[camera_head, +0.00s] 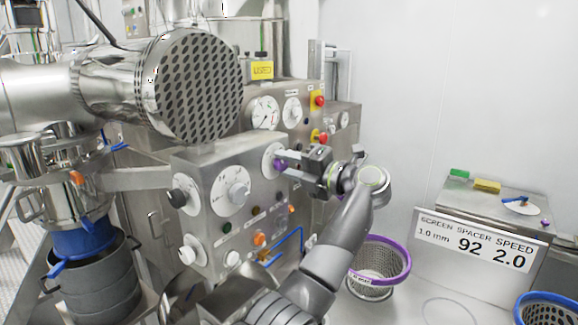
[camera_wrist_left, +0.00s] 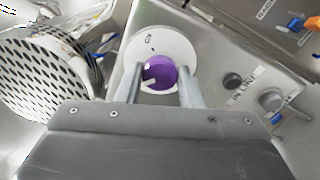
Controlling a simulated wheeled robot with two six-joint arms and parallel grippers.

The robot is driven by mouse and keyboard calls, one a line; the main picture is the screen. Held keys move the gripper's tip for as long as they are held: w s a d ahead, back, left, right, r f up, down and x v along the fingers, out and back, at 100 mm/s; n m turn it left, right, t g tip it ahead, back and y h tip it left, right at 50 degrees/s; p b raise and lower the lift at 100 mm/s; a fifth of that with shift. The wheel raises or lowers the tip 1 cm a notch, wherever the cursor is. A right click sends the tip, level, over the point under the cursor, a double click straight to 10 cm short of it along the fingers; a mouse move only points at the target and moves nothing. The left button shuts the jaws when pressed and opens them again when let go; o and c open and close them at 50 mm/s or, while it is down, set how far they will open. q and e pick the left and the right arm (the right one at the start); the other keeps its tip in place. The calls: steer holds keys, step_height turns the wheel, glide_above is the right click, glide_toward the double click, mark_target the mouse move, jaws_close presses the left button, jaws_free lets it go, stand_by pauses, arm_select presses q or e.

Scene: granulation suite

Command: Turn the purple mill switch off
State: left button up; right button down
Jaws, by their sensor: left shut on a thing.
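The purple mill switch (camera_head: 280,164) is a round knob on a white dial plate (camera_head: 267,153), on the steel control box. My left gripper (camera_head: 283,162) reaches it from the right and is shut on the knob. In the left wrist view the purple switch (camera_wrist_left: 160,72) sits between the two fingers of my left gripper (camera_wrist_left: 161,84). A white pointer mark on the knob points to the lower left there. The dial plate (camera_wrist_left: 165,40) has a small dark label above the knob; I cannot read it. The fingers hide the knob's sides. My right gripper is not in view.
A sign (camera_head: 476,243) stands at right.

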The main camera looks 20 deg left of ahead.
arm_select(q)
steer(key=shift+f, duration=0.1)
steer(key=o, duration=1)
steer(key=b+v, duration=0.5)
steer(key=v, duration=1.2)
steer(key=shift+d+b, duration=0.2)
steer(key=shift+b, duration=0.15)
